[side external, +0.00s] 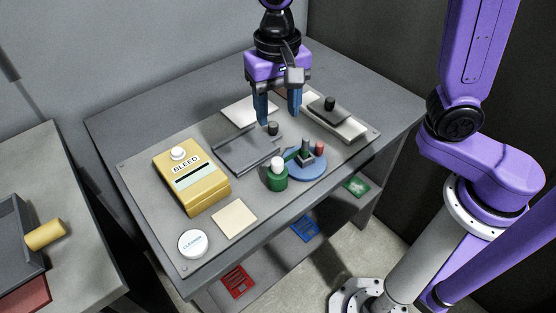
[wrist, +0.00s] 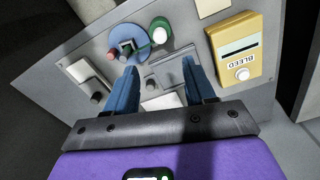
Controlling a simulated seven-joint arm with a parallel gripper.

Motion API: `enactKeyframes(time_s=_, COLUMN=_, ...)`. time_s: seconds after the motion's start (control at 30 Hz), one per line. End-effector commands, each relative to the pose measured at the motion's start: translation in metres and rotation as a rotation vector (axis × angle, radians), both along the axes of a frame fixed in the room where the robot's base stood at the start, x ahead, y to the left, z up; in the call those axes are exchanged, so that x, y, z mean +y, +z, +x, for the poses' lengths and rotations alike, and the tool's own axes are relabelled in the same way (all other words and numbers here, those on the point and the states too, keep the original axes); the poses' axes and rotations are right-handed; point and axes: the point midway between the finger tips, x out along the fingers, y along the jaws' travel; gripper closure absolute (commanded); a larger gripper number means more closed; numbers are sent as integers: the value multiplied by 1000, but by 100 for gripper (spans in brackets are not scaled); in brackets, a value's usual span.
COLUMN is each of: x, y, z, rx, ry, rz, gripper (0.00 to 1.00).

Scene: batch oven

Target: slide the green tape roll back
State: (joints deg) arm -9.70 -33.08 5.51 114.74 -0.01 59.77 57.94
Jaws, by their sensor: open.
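The only round green thing on the worktop is a short green cylinder (side external: 277,180) with a white knob on top, near the front edge. I take it for the green tape roll. It also shows at the top of the wrist view (wrist: 158,22). A green piece reaches from it towards a blue disc (side external: 308,172), whether joined to it I cannot tell. My gripper (side external: 278,112) is open and empty, fingers pointing down, above the back part of the worktop and apart from the green cylinder. In the wrist view the open fingers (wrist: 160,68) have the grey plate between them.
A dark grey plate (side external: 243,153) with a knob lies left of the cylinder. The yellow BLEED box (side external: 190,190) stands further left. A pale slab with a grey block (side external: 336,119) lies at the right. A cream square (side external: 234,217) and white CLEANER disc (side external: 193,244) lie in front.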

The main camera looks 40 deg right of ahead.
Motion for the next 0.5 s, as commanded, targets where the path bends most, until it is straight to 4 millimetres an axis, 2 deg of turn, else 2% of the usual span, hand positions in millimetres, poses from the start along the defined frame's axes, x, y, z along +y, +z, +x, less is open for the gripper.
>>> enactKeyframes(time_s=0.5, x=-2, y=-99, z=-1, rx=5, ry=2, rz=-5, gripper=46)
